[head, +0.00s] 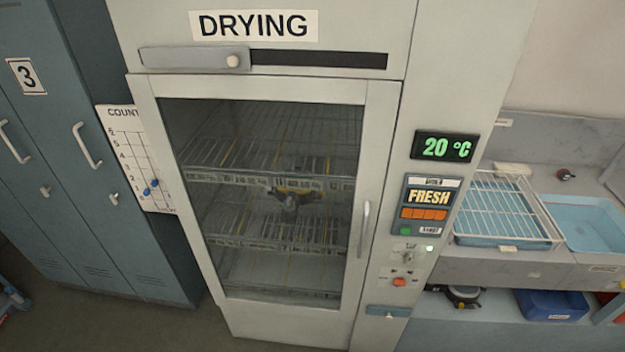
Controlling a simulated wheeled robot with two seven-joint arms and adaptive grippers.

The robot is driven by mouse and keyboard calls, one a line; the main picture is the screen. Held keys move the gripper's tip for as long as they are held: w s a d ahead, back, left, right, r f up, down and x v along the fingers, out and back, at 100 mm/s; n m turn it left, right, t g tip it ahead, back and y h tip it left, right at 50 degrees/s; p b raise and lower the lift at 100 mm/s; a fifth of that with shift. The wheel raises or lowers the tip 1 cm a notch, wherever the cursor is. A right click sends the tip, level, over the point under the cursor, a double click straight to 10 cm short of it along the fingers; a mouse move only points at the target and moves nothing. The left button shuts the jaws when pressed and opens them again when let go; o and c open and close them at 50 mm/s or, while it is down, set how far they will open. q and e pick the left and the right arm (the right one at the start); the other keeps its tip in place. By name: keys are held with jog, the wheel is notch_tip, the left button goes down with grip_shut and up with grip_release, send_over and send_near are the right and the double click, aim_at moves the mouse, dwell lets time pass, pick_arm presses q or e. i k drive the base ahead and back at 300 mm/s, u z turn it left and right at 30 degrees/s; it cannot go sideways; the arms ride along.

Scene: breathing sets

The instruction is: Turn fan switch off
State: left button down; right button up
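The drying cabinet (164,86) stands in the middle with its glass door closed. Its control strip is on the right side. A small metal toggle switch (408,256) sits on the strip, with a lit green lamp (430,248) at its upper right. Below it is an orange-red switch (400,282). The labels by both are too small to read, so I cannot tell which is the fan switch or which way either is set. Neither of my grippers is in view.
A display (443,147) reads 20 °C above a FRESH panel (429,197). The door handle (364,228) is left of the switches. Blue lockers (50,130) stand left. A counter with a wire rack (503,208) and blue basin (590,222) is right. Floor shows at lower left.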

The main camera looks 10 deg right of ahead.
aim_at(408, 255)
jog(key=k, duration=0.5)
jog(key=z, duration=1.65)
jog(key=i, duration=1.1)
jog(key=u, duration=1.2)
